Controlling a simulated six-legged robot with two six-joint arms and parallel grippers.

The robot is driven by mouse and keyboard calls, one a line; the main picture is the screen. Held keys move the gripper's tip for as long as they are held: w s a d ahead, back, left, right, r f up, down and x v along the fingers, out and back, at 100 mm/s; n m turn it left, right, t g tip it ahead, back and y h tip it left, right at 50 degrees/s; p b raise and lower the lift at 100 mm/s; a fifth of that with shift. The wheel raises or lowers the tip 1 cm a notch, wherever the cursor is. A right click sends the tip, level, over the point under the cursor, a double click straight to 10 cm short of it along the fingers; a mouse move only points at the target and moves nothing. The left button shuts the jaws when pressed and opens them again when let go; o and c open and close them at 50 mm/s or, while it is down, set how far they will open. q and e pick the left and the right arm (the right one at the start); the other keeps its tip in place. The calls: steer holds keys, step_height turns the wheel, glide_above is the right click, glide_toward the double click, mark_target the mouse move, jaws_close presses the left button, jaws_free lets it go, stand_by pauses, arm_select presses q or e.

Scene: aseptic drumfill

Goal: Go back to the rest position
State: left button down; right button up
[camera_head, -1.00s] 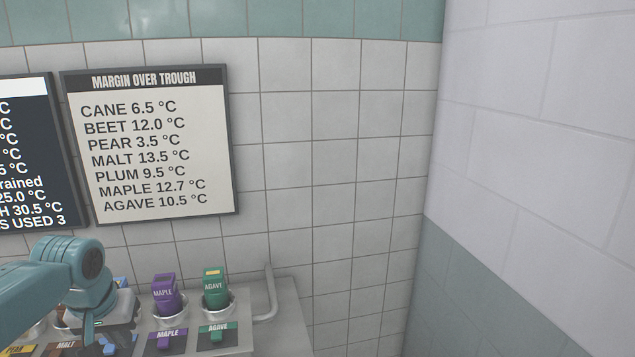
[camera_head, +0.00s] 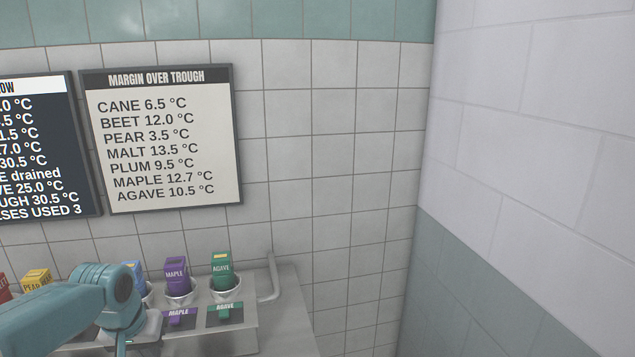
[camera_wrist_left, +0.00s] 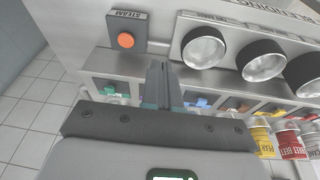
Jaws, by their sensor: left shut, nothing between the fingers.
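My left arm (camera_head: 75,310) comes in from the lower left in the head view, in front of the metal counter. Its gripper is mostly cut off by the lower edge there. In the left wrist view my left gripper (camera_wrist_left: 163,88) is shut, with its fingers together and nothing between them. My right gripper is in neither view.
A purple MAPLE container (camera_head: 176,272) and a green AGAVE container (camera_head: 222,268) stand in holders on the counter. A pipe (camera_head: 272,280) is to their right. Coloured switches (camera_wrist_left: 197,101) line the panel. A dark board (camera_head: 45,150) and a pale board (camera_head: 165,135) hang on the tiled wall.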

arm_select(q)
steer(key=s+d+f+g+h, duration=0.15)
steer(key=d+f, duration=0.25)
steer(key=f, duration=0.4)
steer(key=s+d+f+m+h, duration=0.1)
steer(key=s+d+f, duration=0.25)
steer(key=f, duration=0.35)
steer(key=s+d+f+h, duration=0.1)
steer(key=s+d+f, duration=0.1)
steer(key=d+f, duration=0.45)
steer(key=s+d+f, duration=0.2)
steer(key=s+f, duration=0.3)
steer(key=s, duration=0.4)
steer(key=s+d+f+n+g, duration=0.1)
steer(key=s+d+f, duration=0.2)
steer(key=s+f, duration=0.3)
steer(key=s, duration=0.4)
steer(key=shift+f, duration=0.15)
steer(key=shift+d+h, duration=0.1)
steer(key=shift+h, duration=0.15)
